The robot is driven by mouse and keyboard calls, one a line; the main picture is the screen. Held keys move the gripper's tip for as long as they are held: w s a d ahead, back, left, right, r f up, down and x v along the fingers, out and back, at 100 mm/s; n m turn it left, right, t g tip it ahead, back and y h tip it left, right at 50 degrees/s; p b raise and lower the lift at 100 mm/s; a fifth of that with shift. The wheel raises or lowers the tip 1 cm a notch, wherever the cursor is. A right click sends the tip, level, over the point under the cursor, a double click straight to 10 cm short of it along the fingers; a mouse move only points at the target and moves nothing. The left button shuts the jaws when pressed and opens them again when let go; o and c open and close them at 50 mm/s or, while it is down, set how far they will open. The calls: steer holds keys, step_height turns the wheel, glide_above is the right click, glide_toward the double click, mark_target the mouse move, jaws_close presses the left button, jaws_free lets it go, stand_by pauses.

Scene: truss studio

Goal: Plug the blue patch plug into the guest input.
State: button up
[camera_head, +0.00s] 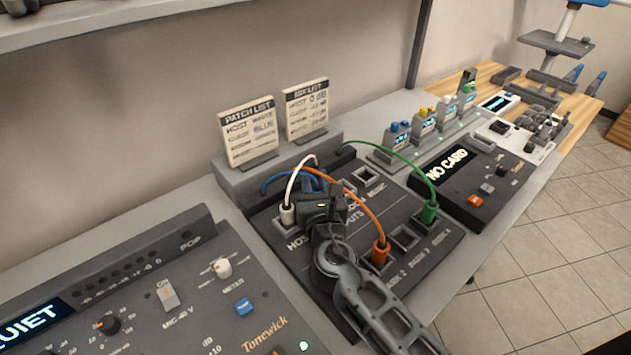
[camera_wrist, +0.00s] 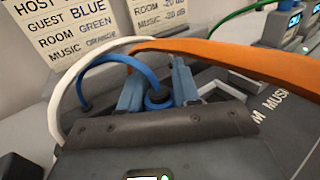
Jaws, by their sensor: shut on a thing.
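My gripper (camera_head: 314,188) is over the upper row of the patch panel (camera_head: 448,246). The wrist view shows its two blue-grey fingers (camera_wrist: 157,90) shut on the blue patch plug (camera_wrist: 158,98). The blue cable (camera_wrist: 112,60) arcs from the plug to the left; it also shows in the head view (camera_head: 281,177). The guest input is hidden behind my gripper, between the host input and the room input. I cannot tell whether the plug's tip is in a socket. The patch list (camera_head: 248,133) reads guest blue.
A white plug (camera_head: 287,215) stands in the host input. An orange plug (camera_head: 380,252) and a green plug (camera_head: 428,212) stand in the lower row, with an empty socket (camera_head: 405,237) between them. White and orange cables arch close around my gripper. A mixer (camera_head: 180,290) lies left.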

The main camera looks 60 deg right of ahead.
steer(key=shift+f, duration=0.15)
steer(key=o, duration=0.7)
steer(key=shift+o, duration=0.2)
